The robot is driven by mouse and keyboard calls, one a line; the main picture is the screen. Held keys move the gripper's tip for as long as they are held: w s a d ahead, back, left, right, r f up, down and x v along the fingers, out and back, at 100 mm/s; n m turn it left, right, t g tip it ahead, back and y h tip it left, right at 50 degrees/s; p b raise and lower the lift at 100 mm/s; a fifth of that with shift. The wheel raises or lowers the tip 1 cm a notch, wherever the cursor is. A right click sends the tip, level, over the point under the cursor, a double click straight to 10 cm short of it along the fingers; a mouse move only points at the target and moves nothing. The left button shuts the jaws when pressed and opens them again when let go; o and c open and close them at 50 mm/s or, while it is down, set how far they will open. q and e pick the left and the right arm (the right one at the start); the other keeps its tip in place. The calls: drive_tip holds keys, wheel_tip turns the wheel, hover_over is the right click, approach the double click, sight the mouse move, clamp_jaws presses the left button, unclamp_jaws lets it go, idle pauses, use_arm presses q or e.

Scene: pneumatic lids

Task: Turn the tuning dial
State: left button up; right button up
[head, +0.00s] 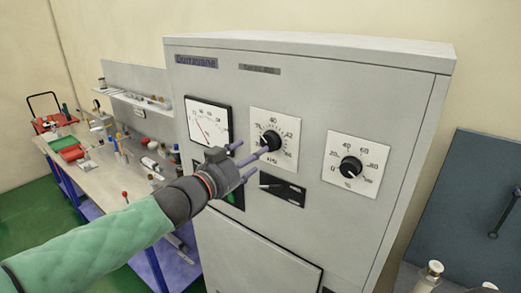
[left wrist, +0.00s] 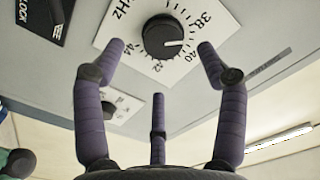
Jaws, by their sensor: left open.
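The tuning dial (head: 270,141) is a black round knob on a white kHz scale plate, in the middle of the grey cabinet's front. In the left wrist view the dial (left wrist: 162,36) fills the top centre, and its white pointer line lies between 38 and 40. My left gripper (head: 250,158) has purple fingers spread open in front of the dial. In the left wrist view two fingertips of the left gripper (left wrist: 160,47) flank the dial from below, and a third finger stands lower between them. I cannot tell whether any finger touches the knob. My right gripper is not in view.
A needle meter (head: 208,121) is left of the dial and a percent dial (head: 350,168) is right. A black switch plate (head: 282,188) sits below. A cluttered workbench (head: 105,170) stands left of the cabinet (head: 315,60).

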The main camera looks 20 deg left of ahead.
sight(270, 142)
use_arm(q)
drive_tip(key=v, duration=0.5)
drive_tip(key=shift+f, duration=0.1)
drive_tip(key=w+d+n+p, duration=0.1)
drive_tip(key=w+d+n, duration=0.3)
drive_tip(key=w, duration=0.7)
drive_tip(key=shift+r+n, duration=0.25)
drive_tip(key=shift+n, duration=0.25)
drive_tip(key=shift+d, duration=0.1)
drive_tip(key=c, duration=1.2)
